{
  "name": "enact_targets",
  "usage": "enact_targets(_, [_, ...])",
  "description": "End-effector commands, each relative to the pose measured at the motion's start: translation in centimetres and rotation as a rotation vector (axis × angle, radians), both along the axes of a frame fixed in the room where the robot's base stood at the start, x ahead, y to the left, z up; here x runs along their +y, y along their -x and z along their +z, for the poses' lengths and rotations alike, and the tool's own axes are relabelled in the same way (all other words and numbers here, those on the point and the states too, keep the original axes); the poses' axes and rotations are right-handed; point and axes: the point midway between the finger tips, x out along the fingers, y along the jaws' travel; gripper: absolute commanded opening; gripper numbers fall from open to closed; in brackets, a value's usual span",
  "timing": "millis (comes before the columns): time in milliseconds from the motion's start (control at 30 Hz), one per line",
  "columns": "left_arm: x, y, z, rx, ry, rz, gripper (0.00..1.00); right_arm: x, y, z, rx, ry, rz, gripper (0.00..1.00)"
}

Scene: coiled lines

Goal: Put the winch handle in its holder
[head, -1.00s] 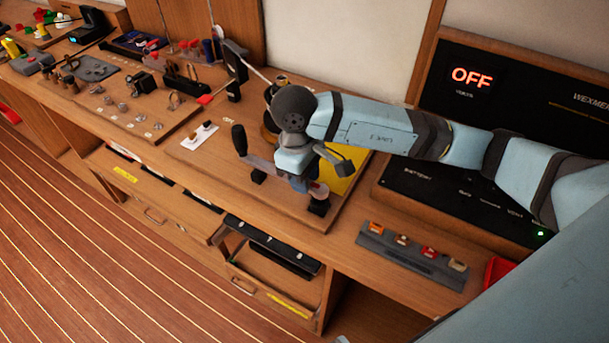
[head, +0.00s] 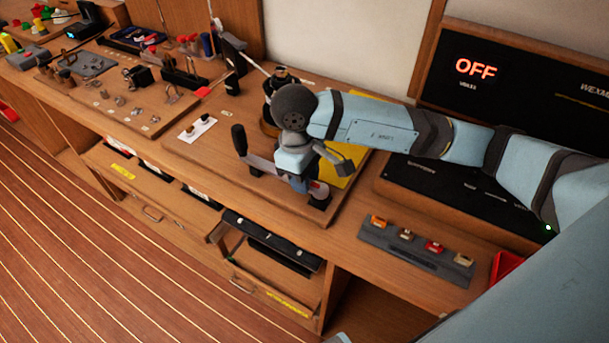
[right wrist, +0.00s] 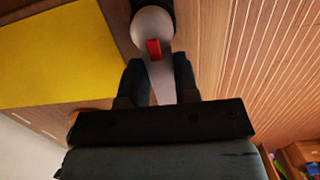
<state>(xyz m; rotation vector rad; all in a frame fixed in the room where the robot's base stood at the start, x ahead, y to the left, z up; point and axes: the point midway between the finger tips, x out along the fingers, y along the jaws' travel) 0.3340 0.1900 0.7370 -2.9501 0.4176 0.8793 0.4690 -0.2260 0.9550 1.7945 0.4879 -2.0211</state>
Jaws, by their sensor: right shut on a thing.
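The winch handle has an upright black grip (head: 240,139) and a grey metal lever (head: 262,166). My right gripper (head: 298,184) is shut on the lever, low over the wooden board. In the right wrist view the lever (right wrist: 160,82) passes between the two dark fingers (right wrist: 160,85); a red tab (right wrist: 153,48) shows on its rounded head. Two small black blocks (head: 318,204) stand on the board near the lever's two ends; they may be the holder. I cannot tell whether the handle touches them. My left gripper is out of view.
A yellow sheet (head: 345,172) and a dark winch (head: 270,122) are close behind my right gripper. A black post (head: 232,72) stands farther left. A grey strip with coloured pieces (head: 417,250) lies at right. An open drawer (head: 265,262) is below the front edge.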

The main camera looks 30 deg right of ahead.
Motion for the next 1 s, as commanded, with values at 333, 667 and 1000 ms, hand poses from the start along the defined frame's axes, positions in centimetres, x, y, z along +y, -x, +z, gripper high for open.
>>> enact_targets(333, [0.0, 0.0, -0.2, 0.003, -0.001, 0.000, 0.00, 0.0, 0.0, -0.1, 0.001, 0.001, 0.000, 0.48])
enact_targets(667, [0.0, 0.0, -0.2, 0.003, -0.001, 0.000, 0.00, 0.0, 0.1, -0.1, 0.002, 0.000, 0.000, 0.75])
enact_targets(1000, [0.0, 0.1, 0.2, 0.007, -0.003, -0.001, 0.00, 0.0, 0.0, 2.3, -0.001, 0.000, 0.000, 0.75])
